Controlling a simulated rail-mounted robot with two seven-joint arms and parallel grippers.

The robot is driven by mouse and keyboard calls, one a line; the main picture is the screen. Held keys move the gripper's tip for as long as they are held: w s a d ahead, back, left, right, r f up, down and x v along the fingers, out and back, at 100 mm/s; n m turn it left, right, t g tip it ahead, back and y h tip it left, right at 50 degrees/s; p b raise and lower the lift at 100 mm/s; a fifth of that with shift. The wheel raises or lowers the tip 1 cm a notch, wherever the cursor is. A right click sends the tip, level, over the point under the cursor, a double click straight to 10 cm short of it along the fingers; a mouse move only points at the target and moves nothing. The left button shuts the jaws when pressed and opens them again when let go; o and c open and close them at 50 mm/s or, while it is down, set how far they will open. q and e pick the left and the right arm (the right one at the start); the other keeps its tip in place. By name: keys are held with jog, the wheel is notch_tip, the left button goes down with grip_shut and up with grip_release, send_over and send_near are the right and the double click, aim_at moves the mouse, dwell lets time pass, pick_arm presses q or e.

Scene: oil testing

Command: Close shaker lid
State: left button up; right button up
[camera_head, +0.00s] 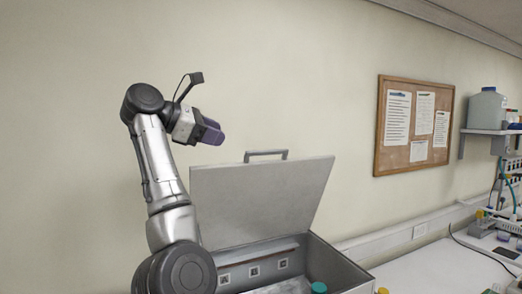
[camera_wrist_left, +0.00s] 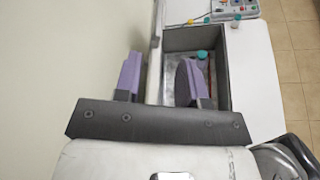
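The shaker is a grey box (camera_head: 342,268) at the bottom centre of the head view. Its lid (camera_head: 265,200) stands raised, leaning back, with a grey handle (camera_head: 266,155) on its top edge. My left gripper (camera_head: 212,131) is above and left of the handle, apart from it in that picture. In the left wrist view the purple fingers (camera_wrist_left: 158,78) are spread with a gap between them. The lid (camera_wrist_left: 157,55) shows nearly edge-on beyond that gap, and the open box (camera_wrist_left: 222,80) lies to its right. My right gripper is in neither view.
Teal-capped items (camera_head: 318,287) are in the box. The white bench (camera_head: 440,268) continues right, with lab equipment (camera_head: 505,220) on it. A corkboard (camera_head: 414,124) hangs on the wall. A shelf (camera_head: 490,131) holds a grey container. The wall is close behind the lid.

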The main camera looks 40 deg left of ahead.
aim_at(260, 151)
pick_arm(q)
jog(key=p+x, duration=0.5)
jog(key=x, duration=0.7)
jog(key=shift+r+p, duration=0.1)
jog(key=shift+p, duration=0.2)
jog(key=shift+w+d+f, duration=0.25)
jog(key=shift+w+f, duration=0.05)
jog(key=shift+w, duration=0.3)
jog(key=shift+w+f+n+p, duration=0.15)
jog(key=shift+w+n+p, duration=0.1)
jog(key=shift+n+p, duration=0.05)
grip_shut()
